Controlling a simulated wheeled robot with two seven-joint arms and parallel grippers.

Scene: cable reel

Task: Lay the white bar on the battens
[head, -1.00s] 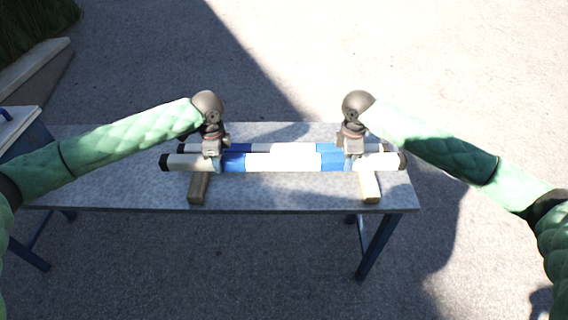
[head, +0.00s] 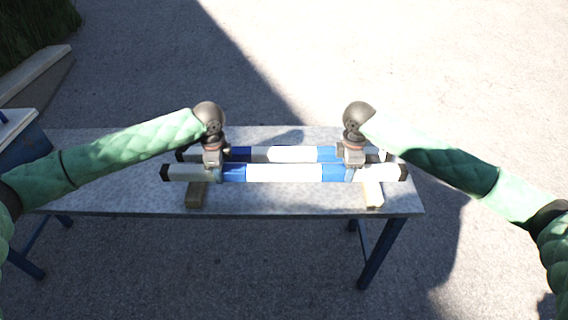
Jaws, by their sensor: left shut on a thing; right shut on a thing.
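The white bar (head: 285,173), with blue bands and black end caps, runs left to right above the near part of the table. My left gripper (head: 215,174) is shut on it near its left blue band. My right gripper (head: 350,174) is shut on it near its right blue band. The bar crosses over the left wooden batten (head: 196,196) and the right wooden batten (head: 373,196), hiding their far parts. I cannot tell whether it touches them. The bar looks level.
A second white and blue bar (head: 285,154) lies just behind, parallel, partly hidden by my grippers. The grey table (head: 110,195) has free room at its left. A blue-sided bench (head: 28,142) stands at the far left.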

